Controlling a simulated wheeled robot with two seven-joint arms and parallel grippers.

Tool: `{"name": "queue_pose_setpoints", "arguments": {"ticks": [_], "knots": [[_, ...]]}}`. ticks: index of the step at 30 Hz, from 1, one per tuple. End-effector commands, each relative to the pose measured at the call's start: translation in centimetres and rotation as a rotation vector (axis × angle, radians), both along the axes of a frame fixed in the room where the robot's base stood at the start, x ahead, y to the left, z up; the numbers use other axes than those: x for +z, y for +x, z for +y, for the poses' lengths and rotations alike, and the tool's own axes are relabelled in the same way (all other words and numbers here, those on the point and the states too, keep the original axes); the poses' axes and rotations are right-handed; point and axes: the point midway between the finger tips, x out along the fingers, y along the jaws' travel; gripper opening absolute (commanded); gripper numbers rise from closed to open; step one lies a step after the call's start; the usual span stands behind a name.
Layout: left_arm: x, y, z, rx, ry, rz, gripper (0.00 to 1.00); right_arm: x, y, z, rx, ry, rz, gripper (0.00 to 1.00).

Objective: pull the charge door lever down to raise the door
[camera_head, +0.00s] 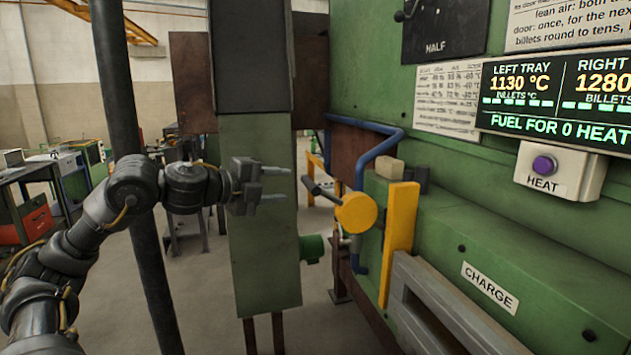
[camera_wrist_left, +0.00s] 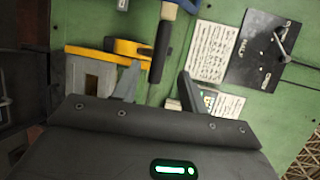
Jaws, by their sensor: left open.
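The charge door lever has a round yellow hub (camera_head: 356,213) on the green furnace wall, and a dark handle (camera_head: 318,189) sticks out from it to the left. My left gripper (camera_head: 277,184) is open and empty, just left of the handle, with its fingers pointing at it. In the left wrist view the dark handle (camera_wrist_left: 160,55) appears between and beyond the open fingertips (camera_wrist_left: 158,86), beside the yellow hub (camera_wrist_left: 128,47). I see no clear contact. A grey frame (camera_head: 405,282) sits below, near the CHARGE label (camera_head: 490,287). My right gripper is not in view.
A yellow upright bar (camera_head: 399,240) stands right of the hub. A blue pipe (camera_head: 365,150) runs behind. A tall green cabinet (camera_head: 262,250) stands behind my gripper. A HEAT button box (camera_head: 559,170) and display (camera_head: 560,95) are at right. Open floor lies at left.

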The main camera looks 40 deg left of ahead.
Motion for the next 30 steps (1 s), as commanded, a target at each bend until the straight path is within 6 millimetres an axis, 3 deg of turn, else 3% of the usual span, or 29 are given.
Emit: {"name": "queue_pose_setpoints", "arguments": {"ticks": [5,11,19,24,30], "knots": [[0.2,0.0,-0.1,-0.001,0.007,-0.001,0.43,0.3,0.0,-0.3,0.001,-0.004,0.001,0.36],[0.5,1.5,-0.4,-0.002,0.003,-0.001,0.43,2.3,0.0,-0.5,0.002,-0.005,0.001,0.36],[-0.1,5.5,-1.4,-0.004,-0.002,-0.002,0.43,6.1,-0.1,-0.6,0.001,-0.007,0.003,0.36],[-1.0,8.3,-1.9,-0.002,-0.002,-0.003,0.43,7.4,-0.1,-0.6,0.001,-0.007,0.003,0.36],[-1.6,10.0,-2.2,-0.002,0.002,-0.002,0.43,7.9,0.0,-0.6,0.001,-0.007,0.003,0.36]]}}
